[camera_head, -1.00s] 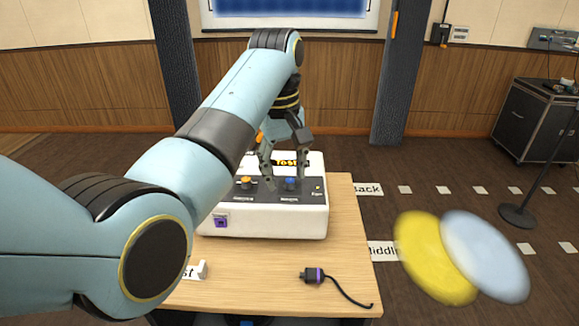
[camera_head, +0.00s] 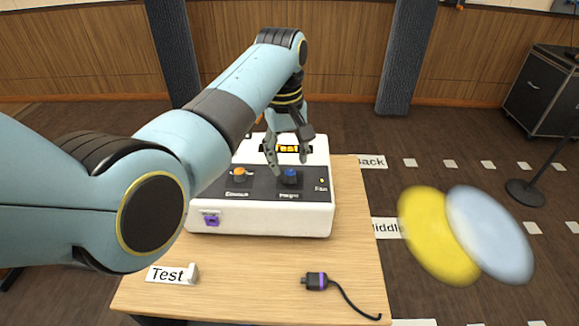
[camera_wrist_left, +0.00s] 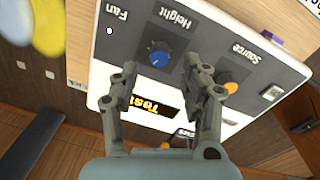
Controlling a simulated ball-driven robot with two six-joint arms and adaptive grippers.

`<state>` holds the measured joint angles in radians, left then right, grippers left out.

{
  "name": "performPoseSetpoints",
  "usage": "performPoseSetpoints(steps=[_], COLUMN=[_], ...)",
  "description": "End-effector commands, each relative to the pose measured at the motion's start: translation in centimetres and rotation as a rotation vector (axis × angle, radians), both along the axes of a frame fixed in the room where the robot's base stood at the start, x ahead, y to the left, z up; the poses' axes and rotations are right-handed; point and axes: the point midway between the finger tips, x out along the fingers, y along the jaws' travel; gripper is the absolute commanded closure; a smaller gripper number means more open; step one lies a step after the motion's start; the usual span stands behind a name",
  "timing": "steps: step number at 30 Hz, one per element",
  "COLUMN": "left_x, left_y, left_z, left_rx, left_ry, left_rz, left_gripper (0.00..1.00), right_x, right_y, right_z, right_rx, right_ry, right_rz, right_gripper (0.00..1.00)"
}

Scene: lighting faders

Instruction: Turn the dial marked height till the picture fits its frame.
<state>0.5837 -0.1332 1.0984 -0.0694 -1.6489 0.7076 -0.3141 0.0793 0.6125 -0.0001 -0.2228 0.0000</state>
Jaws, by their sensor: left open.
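The height dial (camera_head: 290,177) is a blue knob on the dark panel of a white box (camera_head: 262,222). It also shows in the wrist view (camera_wrist_left: 159,56), with "Height" printed beside it. My left gripper (camera_head: 289,156) is open just above the dial, its fingers spread. In the wrist view the left gripper's fingers (camera_wrist_left: 161,78) point toward the knob, with nothing between them; I cannot tell whether either touches it. An orange source knob (camera_head: 239,172) sits to the left. My right gripper is not in view.
The box stands on a wooden table (camera_head: 245,285). A "Test" card (camera_head: 172,274) and a plug with a cable (camera_head: 317,282) lie in front. Blurred yellow (camera_head: 438,235) and pale blue (camera_head: 490,234) ovals show at right. A black case (camera_head: 545,92) stands behind.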

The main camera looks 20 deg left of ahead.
Motion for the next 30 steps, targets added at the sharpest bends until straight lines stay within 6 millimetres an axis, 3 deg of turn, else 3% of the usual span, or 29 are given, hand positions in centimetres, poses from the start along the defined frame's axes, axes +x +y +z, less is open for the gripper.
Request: performPoseSetpoints(steps=[3,7,18,28,30], left_x=[0.0,0.1,0.2,0.1,0.1], left_y=[-0.1,-0.1,-0.2,-0.2,-0.2], left_z=[-2.1,-3.4,-3.9,-3.9,-3.9], left_rx=[0.001,0.001,0.0,0.0,0.0], left_ry=[0.002,0.001,-0.001,-0.001,-0.001], left_rz=[0.0,0.0,0.0,0.0,0.0], left_gripper=[0.53,0.53,0.55,0.98,1.0], right_x=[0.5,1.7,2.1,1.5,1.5], right_y=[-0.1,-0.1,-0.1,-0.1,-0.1], right_z=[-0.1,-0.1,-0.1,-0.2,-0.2], right_rx=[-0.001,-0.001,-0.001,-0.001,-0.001], right_ry=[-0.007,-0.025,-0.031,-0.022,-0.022], right_rz=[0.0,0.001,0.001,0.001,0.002], right_gripper=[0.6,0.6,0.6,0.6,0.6])
